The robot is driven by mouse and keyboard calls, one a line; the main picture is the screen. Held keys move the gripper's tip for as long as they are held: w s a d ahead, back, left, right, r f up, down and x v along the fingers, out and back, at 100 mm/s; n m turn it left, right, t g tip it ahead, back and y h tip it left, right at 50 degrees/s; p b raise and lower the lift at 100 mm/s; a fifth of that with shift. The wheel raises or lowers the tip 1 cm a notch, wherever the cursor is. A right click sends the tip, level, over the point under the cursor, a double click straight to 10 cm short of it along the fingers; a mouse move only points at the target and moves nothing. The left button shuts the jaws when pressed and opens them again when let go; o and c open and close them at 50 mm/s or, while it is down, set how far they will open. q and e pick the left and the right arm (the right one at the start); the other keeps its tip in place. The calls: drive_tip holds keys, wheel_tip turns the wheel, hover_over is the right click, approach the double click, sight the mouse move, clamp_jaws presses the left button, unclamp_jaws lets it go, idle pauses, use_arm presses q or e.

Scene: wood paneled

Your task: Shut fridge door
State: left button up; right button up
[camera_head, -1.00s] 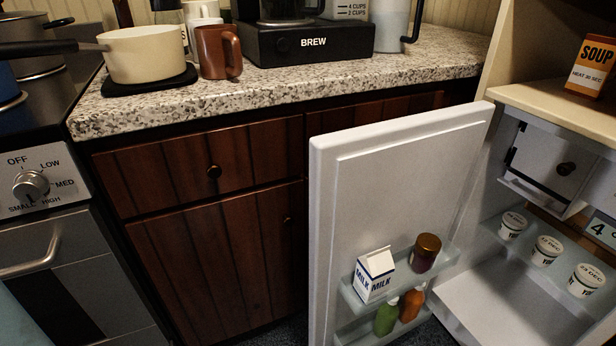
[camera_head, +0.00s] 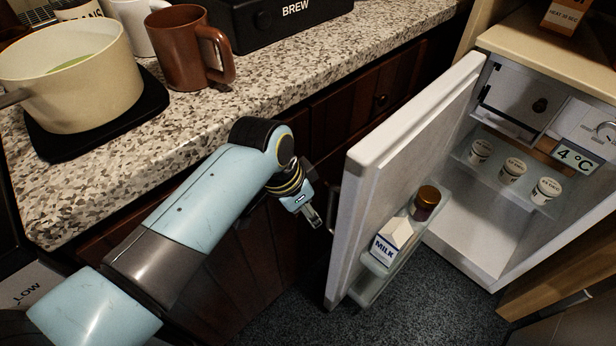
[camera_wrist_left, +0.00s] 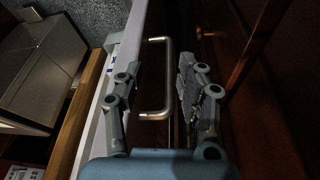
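The white fridge door (camera_head: 405,145) stands open, its inner shelves holding a milk carton (camera_head: 391,243) and a brown-lidded jar (camera_head: 425,203). The fridge interior (camera_head: 470,225) is exposed to its right. A metal door handle (camera_head: 333,200) is on the door's outer face, mostly hidden in the head view. My left gripper (camera_head: 314,217) is beside that outer face, between the door and the cabinets. In the left wrist view, its fingers (camera_wrist_left: 158,85) are spread, with the handle (camera_wrist_left: 166,80) visible between them. I cannot tell whether they touch the door. My right gripper is not in view.
A granite counter (camera_head: 290,95) above wooden cabinets runs along the left. A cream pot (camera_head: 70,85) and brown mug (camera_head: 185,50) stand near its edge. Several yogurt cups (camera_head: 513,171) sit inside the fridge. Dark floor (camera_head: 430,300) is clear before the door.

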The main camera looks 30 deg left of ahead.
sight(330, 197)
use_arm(q)
drive_tip(key=w+r+p, duration=0.1)
drive_tip(key=w+r, duration=0.3)
drive_tip(key=r, duration=0.1)
drive_tip(key=shift+t, duration=0.4)
drive_tip(key=b+x, duration=0.1)
drive_tip(key=x, duration=0.2)
drive_tip(key=b+x, duration=0.1)
drive_tip(key=x, duration=0.2)
drive_tip(key=b+x, duration=0.1)
drive_tip(key=x, duration=0.2)
drive_tip(key=shift+w+d+f, duration=0.1)
drive_tip(key=shift+d, duration=0.2)
drive_tip(key=shift+w+f, duration=0.15)
drive_tip(key=shift+f, duration=0.2)
drive_tip(key=shift+d+f, duration=0.1)
drive_tip(key=shift+f, duration=0.05)
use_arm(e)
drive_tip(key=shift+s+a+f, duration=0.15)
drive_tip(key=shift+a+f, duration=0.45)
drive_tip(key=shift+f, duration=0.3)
use_arm(q)
clamp_jaws()
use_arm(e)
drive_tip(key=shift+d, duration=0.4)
